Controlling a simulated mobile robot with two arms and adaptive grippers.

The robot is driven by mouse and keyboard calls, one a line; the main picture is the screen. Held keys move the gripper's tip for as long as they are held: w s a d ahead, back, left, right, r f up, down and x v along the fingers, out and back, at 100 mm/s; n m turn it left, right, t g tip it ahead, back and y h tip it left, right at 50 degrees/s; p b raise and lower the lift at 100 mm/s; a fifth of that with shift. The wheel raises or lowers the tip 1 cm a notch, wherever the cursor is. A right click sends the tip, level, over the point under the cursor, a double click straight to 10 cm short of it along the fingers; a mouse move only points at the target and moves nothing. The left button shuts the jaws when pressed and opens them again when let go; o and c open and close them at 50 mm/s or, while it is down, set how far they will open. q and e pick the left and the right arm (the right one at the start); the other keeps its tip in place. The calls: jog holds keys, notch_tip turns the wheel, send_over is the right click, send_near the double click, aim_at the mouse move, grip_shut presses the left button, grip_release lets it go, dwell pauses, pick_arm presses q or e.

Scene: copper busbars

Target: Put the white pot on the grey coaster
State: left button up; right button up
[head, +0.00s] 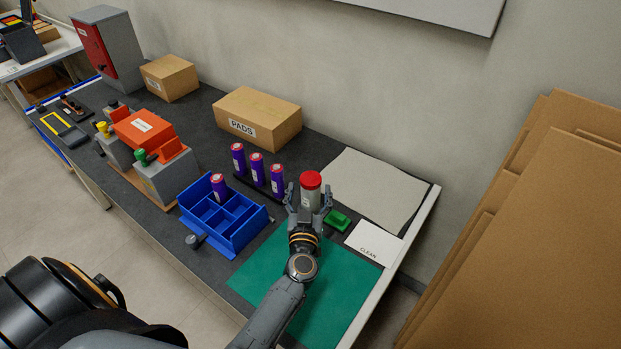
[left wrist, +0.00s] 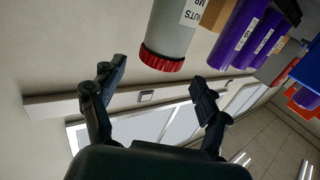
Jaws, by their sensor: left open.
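The white pot (head: 309,199), a pale cylinder with a red lid, stands upright on the dark bench near the back. In the left wrist view the pot (left wrist: 176,30) shows its red lid and a label reading NUTS. My left gripper (head: 309,196) is open, with its fingers at either side of the pot in the head view. In the left wrist view the pot lies beyond the open fingertips (left wrist: 157,80); I cannot tell whether they touch it. I cannot make out a grey coaster for certain. My right gripper is not in view.
Purple cylinders (head: 257,170) stand left of the pot, beside a blue divided bin (head: 238,231). A green block (head: 338,220) and a CLEAN card (head: 373,243) are close right. A pale grey sheet (head: 375,187) lies behind; a green mat (head: 262,269) lies in front.

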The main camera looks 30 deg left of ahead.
pick_arm(q)
jog(key=v, duration=0.6)
jog(key=shift+s+d, duration=0.15)
jog(key=shift+s, duration=0.05)
